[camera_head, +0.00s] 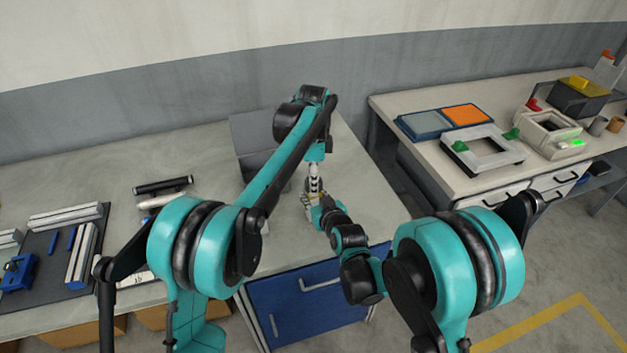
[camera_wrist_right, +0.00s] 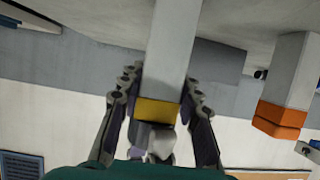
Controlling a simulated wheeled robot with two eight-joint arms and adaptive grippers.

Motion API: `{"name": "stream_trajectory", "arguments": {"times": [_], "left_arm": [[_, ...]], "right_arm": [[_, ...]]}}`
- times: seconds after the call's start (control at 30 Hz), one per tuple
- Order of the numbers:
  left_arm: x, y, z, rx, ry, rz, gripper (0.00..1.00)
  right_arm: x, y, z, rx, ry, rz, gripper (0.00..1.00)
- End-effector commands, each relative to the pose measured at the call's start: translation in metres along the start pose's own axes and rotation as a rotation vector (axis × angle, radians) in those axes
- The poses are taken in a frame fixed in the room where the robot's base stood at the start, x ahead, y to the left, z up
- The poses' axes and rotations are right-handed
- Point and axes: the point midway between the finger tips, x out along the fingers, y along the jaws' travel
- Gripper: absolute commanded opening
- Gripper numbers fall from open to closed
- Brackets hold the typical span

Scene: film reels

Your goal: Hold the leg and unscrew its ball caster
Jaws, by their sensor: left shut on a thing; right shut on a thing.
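My left gripper (camera_head: 314,184) reaches down over the table's front right part. My right gripper (camera_head: 316,207) comes in from the right, just below it. In the right wrist view, which appears upside down, my right gripper's fingers (camera_wrist_right: 163,88) close on both sides of a pale square leg (camera_wrist_right: 172,45). The leg has a yellow band (camera_wrist_right: 157,110) at its end. A small grey and white part, seemingly the ball caster (camera_wrist_right: 160,143), sits beyond the band, partly hidden. My left gripper is shut at the caster end; its exact contact is too small to see.
A second pale leg with an orange band (camera_wrist_right: 280,118) stands beside the held one. A dark grey box (camera_head: 250,135) stands behind the grippers. Rods and a dark mat (camera_head: 45,250) lie on the left. A second table (camera_head: 420,150) with trays stands right.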

Motion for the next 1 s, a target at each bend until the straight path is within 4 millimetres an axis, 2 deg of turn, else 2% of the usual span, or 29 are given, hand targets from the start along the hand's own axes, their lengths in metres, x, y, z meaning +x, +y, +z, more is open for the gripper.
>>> {"name": "stream_trajectory", "arguments": {"times": [0.1, 1.0], "left_arm": [[-0.0002, 0.0002, -0.0001, -0.29, -0.001, 0.001, 0.07], [-0.0023, -0.0005, -0.0002, -2.537, -0.002, 0.0, 0.07]], "right_arm": [[0.0001, 0.0002, -0.0001, 0.0, 0.0, 0.0, 0.0], [0.0001, 0.0, -0.0002, 0.0, 0.001, 0.0, 0.0]]}}
